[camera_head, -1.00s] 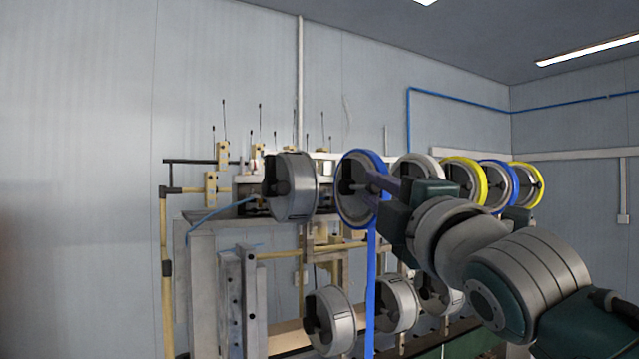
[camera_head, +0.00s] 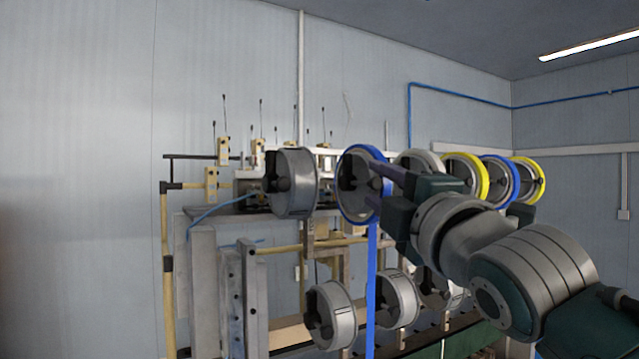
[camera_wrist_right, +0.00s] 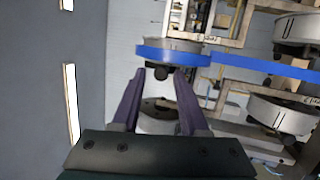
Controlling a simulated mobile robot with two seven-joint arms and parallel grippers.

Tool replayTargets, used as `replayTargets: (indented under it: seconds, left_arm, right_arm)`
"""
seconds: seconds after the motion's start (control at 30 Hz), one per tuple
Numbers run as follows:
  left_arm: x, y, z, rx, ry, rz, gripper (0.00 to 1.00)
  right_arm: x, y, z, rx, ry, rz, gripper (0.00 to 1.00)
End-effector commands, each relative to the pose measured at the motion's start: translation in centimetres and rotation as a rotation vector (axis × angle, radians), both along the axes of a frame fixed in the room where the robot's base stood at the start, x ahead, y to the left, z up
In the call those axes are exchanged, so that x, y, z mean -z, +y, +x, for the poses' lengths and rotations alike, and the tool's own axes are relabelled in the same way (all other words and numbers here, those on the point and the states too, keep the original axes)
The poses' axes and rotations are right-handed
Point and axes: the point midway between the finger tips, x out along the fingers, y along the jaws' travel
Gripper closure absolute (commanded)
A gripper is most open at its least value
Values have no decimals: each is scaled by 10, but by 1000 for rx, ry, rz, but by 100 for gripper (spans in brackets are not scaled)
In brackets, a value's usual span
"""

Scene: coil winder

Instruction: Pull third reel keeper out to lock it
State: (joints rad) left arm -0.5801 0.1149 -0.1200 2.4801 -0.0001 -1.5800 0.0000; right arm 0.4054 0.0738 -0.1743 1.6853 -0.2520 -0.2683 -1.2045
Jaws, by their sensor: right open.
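The blue-rimmed reel (camera_head: 344,160) is in the upper row, with a blue strip hanging below it. Its dark hub piece, which looks like the keeper (camera_wrist_right: 160,73), shows in the right wrist view just beyond my fingertips. My right gripper (camera_head: 374,187) comes in from the right at this reel's face. Its two purple fingers (camera_wrist_right: 160,80) are apart, one each side of the dark piece in the right wrist view, with nothing held. I cannot tell whether they touch it. In the head view the fingers partly cover the hub. My left gripper is not in view.
A grey reel (camera_head: 296,190) stands left of the blue one. Grey, yellow and blue reels (camera_head: 473,165) continue right behind my arm. Several grey reels (camera_head: 335,325) form a lower row. The blue strip (camera_head: 371,285) hangs between the rows.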

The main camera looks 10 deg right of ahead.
Motion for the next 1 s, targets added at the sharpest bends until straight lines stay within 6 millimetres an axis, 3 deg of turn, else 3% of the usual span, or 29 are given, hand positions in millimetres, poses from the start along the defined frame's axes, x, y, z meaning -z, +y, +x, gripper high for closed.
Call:
replayTargets:
  seconds: [0.8,1.0]
  left_arm:
    - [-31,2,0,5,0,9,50]
    - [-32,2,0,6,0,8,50]
  right_arm:
    - [0,-5,-66,0,2,1,56]
    - [0,-5,-73,0,0,0,56]
